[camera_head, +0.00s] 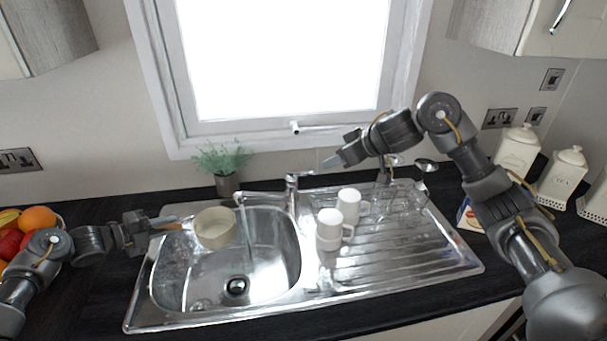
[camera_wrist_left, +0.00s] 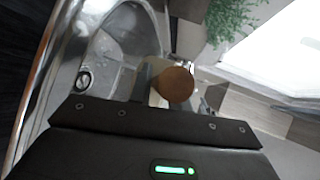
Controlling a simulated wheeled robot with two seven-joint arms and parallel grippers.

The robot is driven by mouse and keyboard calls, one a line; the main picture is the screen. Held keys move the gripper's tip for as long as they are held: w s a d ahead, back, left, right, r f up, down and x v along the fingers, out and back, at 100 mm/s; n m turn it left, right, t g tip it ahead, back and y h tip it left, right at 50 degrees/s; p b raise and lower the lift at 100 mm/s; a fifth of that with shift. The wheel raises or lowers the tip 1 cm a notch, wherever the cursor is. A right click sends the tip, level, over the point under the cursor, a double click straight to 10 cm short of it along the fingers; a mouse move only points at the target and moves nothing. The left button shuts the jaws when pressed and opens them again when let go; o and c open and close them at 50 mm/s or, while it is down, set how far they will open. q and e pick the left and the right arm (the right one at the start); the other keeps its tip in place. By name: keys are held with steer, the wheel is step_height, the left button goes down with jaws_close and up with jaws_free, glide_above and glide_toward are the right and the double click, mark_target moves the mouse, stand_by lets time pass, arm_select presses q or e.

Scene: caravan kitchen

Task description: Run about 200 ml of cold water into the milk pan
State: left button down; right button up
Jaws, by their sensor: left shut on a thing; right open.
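The cream milk pan (camera_head: 215,228) is over the back left of the steel sink bowl, beside the tap spout's end. My left gripper (camera_head: 160,224) is shut on its wooden handle (camera_head: 173,226); the handle's round brown end shows in the left wrist view (camera_wrist_left: 175,84). The pan's inside is too small to read. The chrome tap (camera_head: 292,188) stands behind the bowl, its spout (camera_head: 258,194) pointing left. A thin streak hangs below the spout, right of the pan; I cannot tell if it is water. My right gripper (camera_head: 335,161) is open and empty, right of and above the tap.
The sink bowl (camera_head: 200,285) has a dark drain (camera_head: 236,286). White mugs (camera_head: 329,232) stand on the ribbed drainer (camera_head: 410,250), right of the tap. A potted plant (camera_head: 225,168) stands behind the bowl. Fruit (camera_head: 38,218) is at the far left, white canisters (camera_head: 516,150) at right.

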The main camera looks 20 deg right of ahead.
arm_select(q)
steer(key=d, duration=0.5)
steer(key=w+d, duration=0.1)
steer(key=d, duration=0.2)
steer(key=shift+d, duration=0.35)
steer(key=shift+a, duration=0.1)
stand_by(1.5)
steer(key=a, duration=0.6)
steer(key=s+a, duration=0.1)
steer(key=a, duration=0.2)
steer(key=shift+s+a, duration=0.1)
steer(key=shift+a, duration=0.25)
arm_select(e)
steer(key=shift+c, duration=0.4)
